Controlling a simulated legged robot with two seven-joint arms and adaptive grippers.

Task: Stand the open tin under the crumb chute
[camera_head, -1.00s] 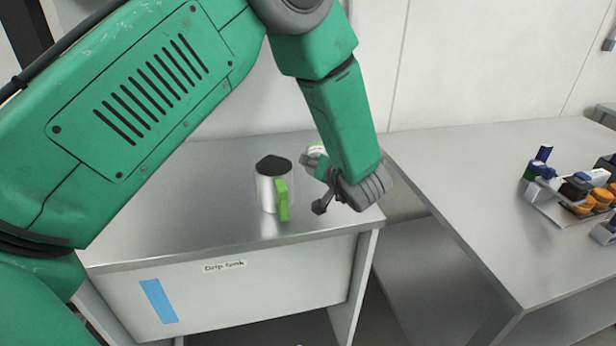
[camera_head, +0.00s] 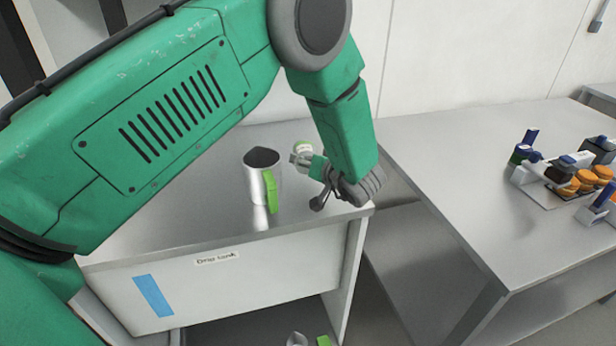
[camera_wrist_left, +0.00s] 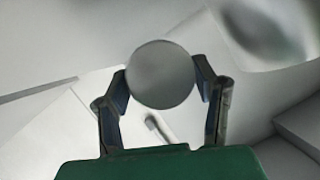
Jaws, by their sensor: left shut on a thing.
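My left gripper (camera_head: 304,160) is at the right part of the near counter, beside a metal jug with a green handle. In the left wrist view a smooth grey disc (camera_wrist_left: 161,75) sits between the two fingers and touches both. It looks like the flat end of a tin; I cannot see whether it is open. I cannot make out a crumb chute. My right gripper is not in view.
The metal jug (camera_head: 257,183) stands upright on the counter (camera_head: 165,215), whose front is labelled "Drip tank". A gap separates it from the right table (camera_head: 450,160), which bears several blue, orange and dark items (camera_head: 588,180). Something green (camera_head: 323,340) shows low at the bottom edge.

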